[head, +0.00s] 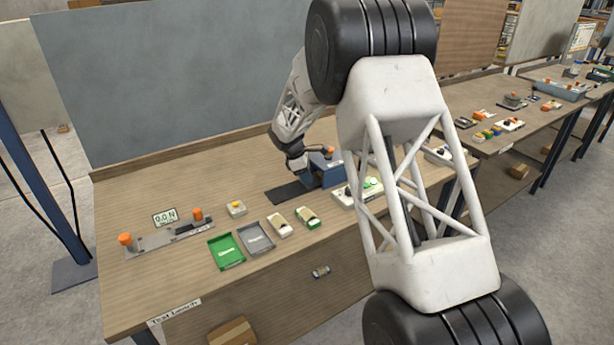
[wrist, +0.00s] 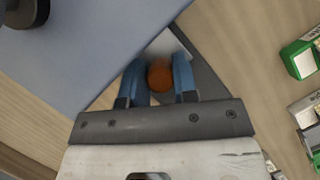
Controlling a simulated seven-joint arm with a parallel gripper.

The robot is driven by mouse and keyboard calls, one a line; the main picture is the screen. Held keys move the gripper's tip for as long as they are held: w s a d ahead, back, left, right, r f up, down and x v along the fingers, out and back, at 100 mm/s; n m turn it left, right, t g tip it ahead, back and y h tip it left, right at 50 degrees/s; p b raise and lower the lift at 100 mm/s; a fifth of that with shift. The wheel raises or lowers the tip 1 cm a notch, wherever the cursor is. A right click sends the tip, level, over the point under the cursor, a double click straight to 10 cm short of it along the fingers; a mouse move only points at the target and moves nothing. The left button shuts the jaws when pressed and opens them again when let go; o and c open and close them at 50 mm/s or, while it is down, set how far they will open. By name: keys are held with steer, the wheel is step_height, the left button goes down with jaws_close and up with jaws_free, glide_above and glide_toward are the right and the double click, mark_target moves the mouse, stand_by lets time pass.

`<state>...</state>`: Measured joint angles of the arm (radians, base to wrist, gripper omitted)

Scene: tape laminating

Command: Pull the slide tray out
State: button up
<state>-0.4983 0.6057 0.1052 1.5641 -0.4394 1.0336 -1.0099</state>
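The blue press (head: 325,172) stands on the table, with a dark flat plate (head: 288,192) reaching out to its left. An orange knob (wrist: 160,76) shows in the wrist view. My gripper (wrist: 160,78) has its two blue fingers on either side of the knob. Little or no gap shows between knob and fingers, so I cannot tell whether they grip it. A pale plate (wrist: 170,44) and a dark grey surface (wrist: 208,84) lie beyond the knob. I cannot clearly tell which part is the slide tray. In the head view my arm partly hides the press.
A green tray (head: 227,251) and a grey tray (head: 257,238) lie near the table's front edge. Small boxes (head: 279,224) sit beside them. A gauge fixture with orange knobs (head: 170,238) is at the left. A white device (head: 350,193) stands close right of the press.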

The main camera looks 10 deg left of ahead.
jaws_close()
steer(key=s+a, duration=0.9)
steer(key=a, duration=0.1)
steer(key=shift+s, duration=0.4)
steer(key=o, duration=0.6)
jaws_free()
steer(key=shift+r, duration=0.1)
steer(key=shift+v, duration=3.85)
steer(key=shift+s+d, duration=0.1)
steer(key=shift+d, duration=0.05)
